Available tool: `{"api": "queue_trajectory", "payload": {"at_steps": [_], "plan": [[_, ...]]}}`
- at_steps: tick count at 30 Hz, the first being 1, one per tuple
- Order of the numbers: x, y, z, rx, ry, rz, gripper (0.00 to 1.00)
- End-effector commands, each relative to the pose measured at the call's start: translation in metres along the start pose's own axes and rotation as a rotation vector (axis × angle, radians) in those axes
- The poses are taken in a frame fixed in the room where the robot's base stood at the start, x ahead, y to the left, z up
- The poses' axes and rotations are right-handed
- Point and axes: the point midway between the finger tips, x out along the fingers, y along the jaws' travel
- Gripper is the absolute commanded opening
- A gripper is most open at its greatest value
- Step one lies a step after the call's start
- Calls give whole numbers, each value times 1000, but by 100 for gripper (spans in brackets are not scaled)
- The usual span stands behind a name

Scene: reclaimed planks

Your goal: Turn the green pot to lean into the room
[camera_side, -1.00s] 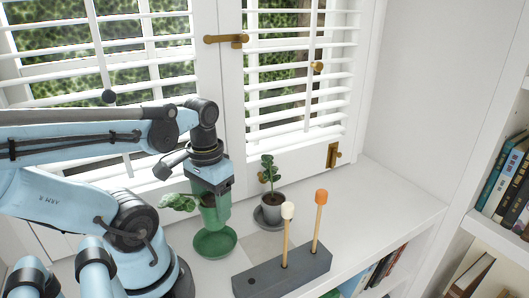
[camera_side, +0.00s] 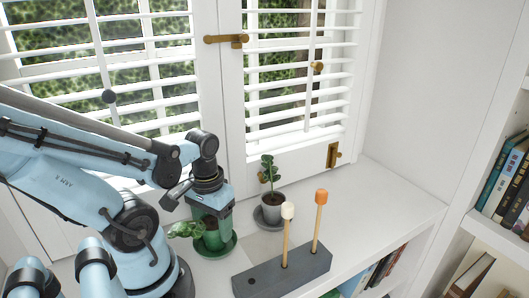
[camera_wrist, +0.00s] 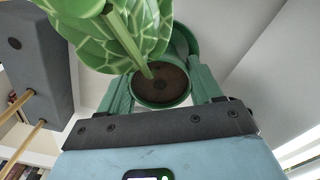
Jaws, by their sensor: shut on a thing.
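The green pot (camera_side: 212,240) stands in or just over its green saucer (camera_side: 233,243) on the white sill; I cannot tell if it touches. Its leafy plant (camera_side: 184,230) leans out to the left in the side view. In the wrist view the pot (camera_wrist: 163,101) shows dark soil, a stem and large pale-veined leaves (camera_wrist: 125,38). My gripper (camera_side: 211,226) comes down from above with its green fingers on either side of the pot, shut on it; the fingers also show in the wrist view (camera_wrist: 162,92). The far side of the pot is hidden.
A small grey pot (camera_side: 271,207) with an upright plant stands to the right on a dark saucer. A dark grey block (camera_side: 283,275) holding two wooden sticks with white and orange heads is in front. Shutters (camera_side: 120,90) rise behind. The right part of the sill (camera_side: 385,205) is clear.

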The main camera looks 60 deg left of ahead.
Motion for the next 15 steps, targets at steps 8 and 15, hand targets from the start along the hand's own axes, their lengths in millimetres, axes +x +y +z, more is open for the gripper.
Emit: {"api": "queue_trajectory", "payload": {"at_steps": [8,15], "plan": [[0,0,0,0,0,0,16],[0,0,0,0,0,0,94]]}}
